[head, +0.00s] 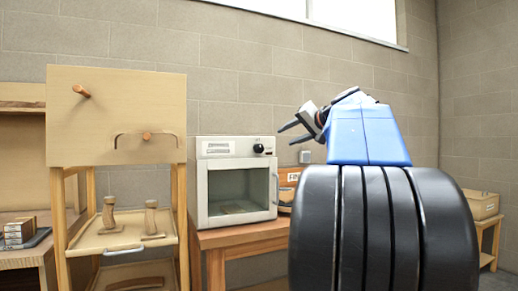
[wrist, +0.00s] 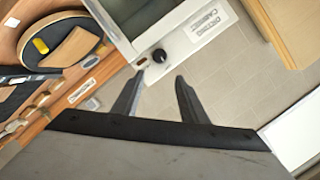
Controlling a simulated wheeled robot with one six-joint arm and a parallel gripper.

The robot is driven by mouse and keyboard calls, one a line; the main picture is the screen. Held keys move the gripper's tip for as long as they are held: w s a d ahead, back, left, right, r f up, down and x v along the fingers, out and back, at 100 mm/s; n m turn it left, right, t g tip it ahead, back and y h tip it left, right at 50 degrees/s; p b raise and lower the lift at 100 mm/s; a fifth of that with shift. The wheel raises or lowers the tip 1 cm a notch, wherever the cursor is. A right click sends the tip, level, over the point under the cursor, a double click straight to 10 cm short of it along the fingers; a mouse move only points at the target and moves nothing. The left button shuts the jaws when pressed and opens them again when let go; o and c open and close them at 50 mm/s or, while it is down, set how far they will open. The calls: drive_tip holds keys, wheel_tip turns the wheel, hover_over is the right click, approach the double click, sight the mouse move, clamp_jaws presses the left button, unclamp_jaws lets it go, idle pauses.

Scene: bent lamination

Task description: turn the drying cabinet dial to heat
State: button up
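The drying cabinet (head: 228,178) is a white box with a glass front, standing on a wooden bench left of centre in the head view. Its black dial (head: 259,148) is on the top front panel at the right. In the wrist view the cabinet's labelled panel (wrist: 190,42) shows at the top, with the dial (wrist: 159,55) just beyond my fingertips. The dial's setting cannot be read. My gripper (head: 288,133) is open and empty, to the right of the dial in the head view. In the wrist view my gripper (wrist: 157,78) has its two fingers apart, not touching the dial.
A wooden board with pegs (head: 117,115) stands on a rack at left, with wooden pieces on its shelf. A wooden bench (head: 240,236) supports the cabinet. A tray with a yellow item (wrist: 41,46) lies beside the cabinet. A box (head: 480,204) stands at far right.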

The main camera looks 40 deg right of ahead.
sight(261, 148)
drive_tip(key=x, duration=1.7)
drive_tip(key=shift+c, duration=0.6)
drive_tip(key=c, duration=0.6)
